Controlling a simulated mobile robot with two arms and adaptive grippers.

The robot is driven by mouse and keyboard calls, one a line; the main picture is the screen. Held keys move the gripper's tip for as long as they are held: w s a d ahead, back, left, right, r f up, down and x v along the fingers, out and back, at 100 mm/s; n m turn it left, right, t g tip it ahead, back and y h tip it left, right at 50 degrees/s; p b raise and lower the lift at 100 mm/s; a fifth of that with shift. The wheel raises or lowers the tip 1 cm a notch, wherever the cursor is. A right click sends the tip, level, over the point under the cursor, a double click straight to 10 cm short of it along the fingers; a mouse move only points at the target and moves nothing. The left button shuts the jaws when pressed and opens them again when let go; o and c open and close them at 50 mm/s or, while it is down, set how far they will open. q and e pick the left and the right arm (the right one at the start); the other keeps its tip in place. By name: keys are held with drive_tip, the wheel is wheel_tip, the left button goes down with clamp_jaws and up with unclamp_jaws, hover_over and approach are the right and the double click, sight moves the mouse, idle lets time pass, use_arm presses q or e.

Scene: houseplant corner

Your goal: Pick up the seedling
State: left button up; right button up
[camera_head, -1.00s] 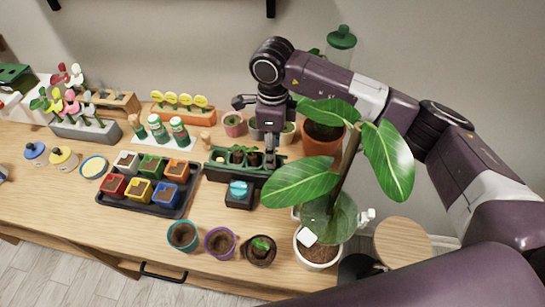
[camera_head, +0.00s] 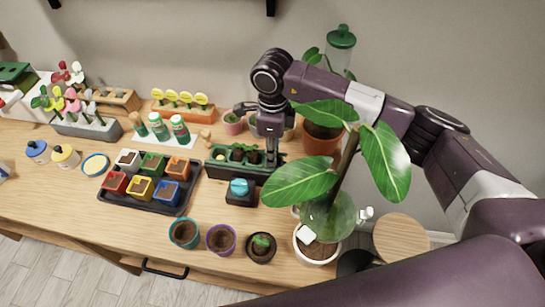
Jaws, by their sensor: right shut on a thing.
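My right gripper (camera_head: 270,158) points straight down over the right end of a dark green seedling tray (camera_head: 222,167). It is shut on the seedling there, which its fingers hide almost wholly. The tray has several round cells with dark soil plugs to the left of the fingers. I cannot tell whether the seedling is clear of its cell. My left gripper is not in view.
A large leafy plant (camera_head: 304,180) in a white pot (camera_head: 316,251) stands close right of the tray. A teal-topped black box (camera_head: 240,190) sits in front. Teal (camera_head: 184,234), purple (camera_head: 221,240) and dark (camera_head: 261,248) pots line the front edge. A black tray (camera_head: 148,203) of coloured pots is left.

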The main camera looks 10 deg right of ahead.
drive_tip(key=shift+r, duration=0.15)
drive_tip(key=shift+r+b, duration=0.35)
drive_tip(key=shift+r, duration=0.25)
wheel_tip(320, 180, up, 18)
drive_tip(key=b, duration=0.4)
drive_tip(key=shift+r, duration=0.25)
idle(0.4)
